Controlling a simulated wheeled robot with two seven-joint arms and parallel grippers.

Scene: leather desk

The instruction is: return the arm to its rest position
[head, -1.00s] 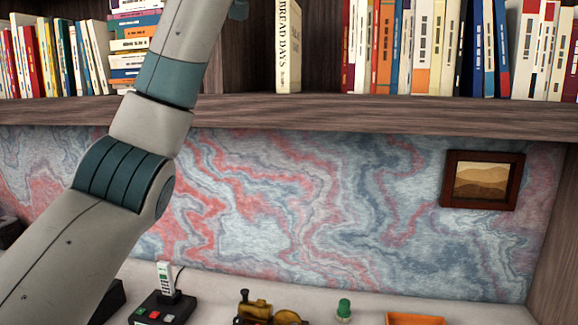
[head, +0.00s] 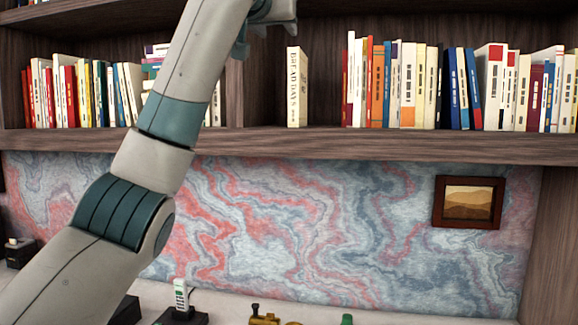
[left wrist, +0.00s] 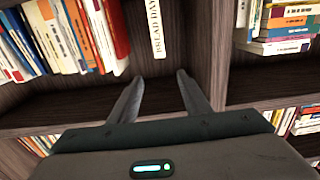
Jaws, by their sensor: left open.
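My left arm rises from the lower left of the head view, across the front of the bookshelf. My left gripper (head: 272,24) is partly in sight at the top of that view, in front of the upper shelf. In the left wrist view its two fingers (left wrist: 160,76) are spread apart with nothing between them. A white book titled "Bread Days" (head: 297,88) stands upright on the shelf, apart from the fingers; it also shows beyond them in the left wrist view (left wrist: 157,28). My right gripper is out of sight.
A wooden shelf (head: 300,145) holds rows of upright books (head: 410,85). A framed picture (head: 468,202) hangs on the marbled wall panel (head: 330,230).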

